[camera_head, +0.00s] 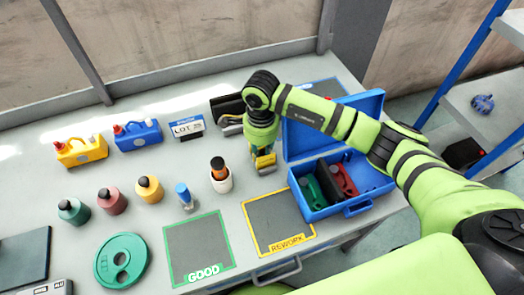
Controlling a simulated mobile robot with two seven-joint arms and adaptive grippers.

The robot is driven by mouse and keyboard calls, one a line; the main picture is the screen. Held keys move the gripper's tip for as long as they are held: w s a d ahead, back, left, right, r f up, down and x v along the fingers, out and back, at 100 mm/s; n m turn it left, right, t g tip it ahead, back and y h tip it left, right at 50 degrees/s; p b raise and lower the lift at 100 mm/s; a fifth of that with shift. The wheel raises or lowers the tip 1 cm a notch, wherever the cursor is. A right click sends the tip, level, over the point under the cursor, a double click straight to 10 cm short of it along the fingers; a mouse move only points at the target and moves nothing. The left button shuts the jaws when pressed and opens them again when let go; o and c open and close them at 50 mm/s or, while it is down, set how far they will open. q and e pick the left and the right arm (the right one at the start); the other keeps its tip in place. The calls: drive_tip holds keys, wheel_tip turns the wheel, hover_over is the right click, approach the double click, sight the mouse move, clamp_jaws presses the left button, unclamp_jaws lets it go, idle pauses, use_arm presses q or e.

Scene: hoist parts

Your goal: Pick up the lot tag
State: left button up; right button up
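The lot tag (187,127) is a small white sign with a blue top strip and the letters LOT. It stands at the back of the grey bench, right of the blue part. My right arm reaches in from the right, and its gripper (264,160) points down at the bench, to the right of the lot tag and apart from it. A small yellow piece shows at the gripper's lower end. I cannot tell whether it is held or whether the fingers are open. My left gripper is not in view.
Yellow (82,151) and blue (138,135) parts stand left of the tag; a black holder (226,106) is right of it. Several bottles stand in front. The GOOD mat (198,245), REWORK mat (278,222), green disc (122,260) and open blue toolbox (323,212) lie nearer.

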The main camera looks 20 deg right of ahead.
clamp_jaws()
drive_tip(key=shift+r, duration=0.15)
